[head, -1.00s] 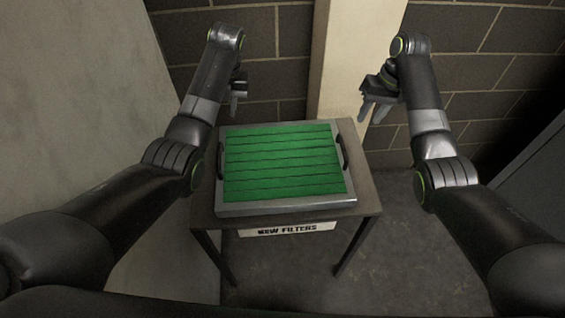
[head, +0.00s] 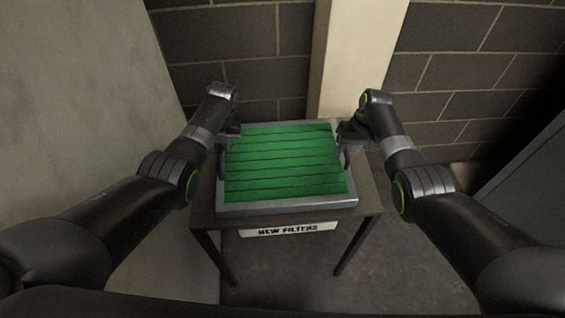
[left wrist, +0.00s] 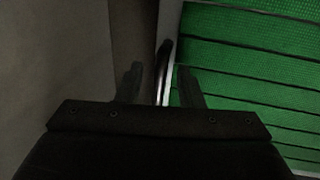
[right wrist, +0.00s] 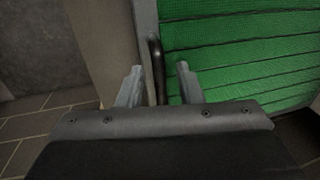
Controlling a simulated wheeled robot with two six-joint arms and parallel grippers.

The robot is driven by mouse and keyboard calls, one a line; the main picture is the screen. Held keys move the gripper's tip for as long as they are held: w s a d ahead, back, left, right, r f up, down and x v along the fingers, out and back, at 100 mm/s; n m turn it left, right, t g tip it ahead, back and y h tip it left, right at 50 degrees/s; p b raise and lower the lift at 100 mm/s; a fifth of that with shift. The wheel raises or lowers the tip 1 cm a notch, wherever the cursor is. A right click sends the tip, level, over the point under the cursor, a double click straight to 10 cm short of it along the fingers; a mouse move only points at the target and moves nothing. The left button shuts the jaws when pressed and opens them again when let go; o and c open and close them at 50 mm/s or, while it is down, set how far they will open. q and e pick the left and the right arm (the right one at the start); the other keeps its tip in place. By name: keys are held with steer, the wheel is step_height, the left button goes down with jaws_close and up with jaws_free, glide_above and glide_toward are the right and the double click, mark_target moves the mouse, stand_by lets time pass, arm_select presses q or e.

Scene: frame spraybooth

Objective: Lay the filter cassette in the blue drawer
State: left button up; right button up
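The filter cassette (head: 285,165), a green pleated panel in a grey metal frame, lies flat on a small table (head: 368,200). It has a dark handle on each side. My left gripper (head: 228,140) is at the left handle; in the left wrist view its open fingers (left wrist: 160,85) stand on either side of the handle bar (left wrist: 163,70). My right gripper (head: 347,148) is at the right handle; in the right wrist view its open fingers (right wrist: 157,80) stand on either side of the dark handle (right wrist: 156,65). No blue drawer is in view.
A sign reading "NEW FILTERS" (head: 288,230) hangs on the table's front edge. A pale post (head: 350,60) and a brick wall (head: 240,50) stand behind the table. A grey panel (head: 100,90) is close on the left. The floor (head: 400,240) right of the table is clear.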

arm_select(q)
steer(key=shift+a+f, duration=0.15)
steer(key=shift+f, duration=0.55)
arm_select(e)
steer(key=shift+a+f, duration=0.15)
steer(key=shift+f, duration=0.55)
arm_select(q)
steer(key=shift+s, duration=0.1)
arm_select(e)
steer(key=shift+s, duration=0.1)
steer(key=shift+c, duration=0.2)
arm_select(q)
jaws_close()
arm_select(e)
jaws_close()
arm_select(q)
steer(key=shift+r, duration=0.2)
arm_select(e)
steer(key=shift+r, duration=0.2)
arm_select(q)
steer(key=shift+w, duration=0.2)
arm_select(e)
steer(key=shift+w, duration=0.2)
